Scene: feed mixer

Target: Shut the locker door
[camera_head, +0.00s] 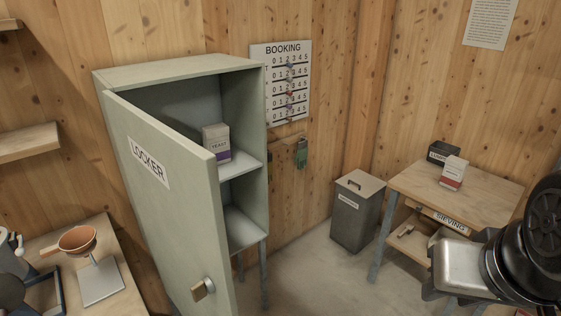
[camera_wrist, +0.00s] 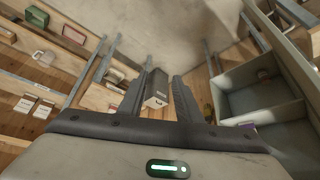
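The pale green locker (camera_head: 257,150) stands against the wooden wall in the head view. Its door (camera_head: 165,200), labelled LOCKER, is hinged on the left and stands wide open toward the camera. A brass-coloured latch or knob (camera_head: 203,289) is low on the door's free edge. A box marked YEAST (camera_head: 216,143) stands on the inner shelf. The open locker (camera_wrist: 262,100) also shows at the right of the wrist view. My gripper (camera_wrist: 160,80) has its two dark fingers apart, with nothing held; the grey bin shows beyond them. It touches no part of the door that I can see.
A grey lidded bin (camera_head: 357,212) stands on the floor right of the locker. A wooden table (camera_head: 480,195) labelled SIEVING is at the right. A bench (camera_head: 120,270) with a copper-coloured bowl (camera_head: 78,240) is at the lower left.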

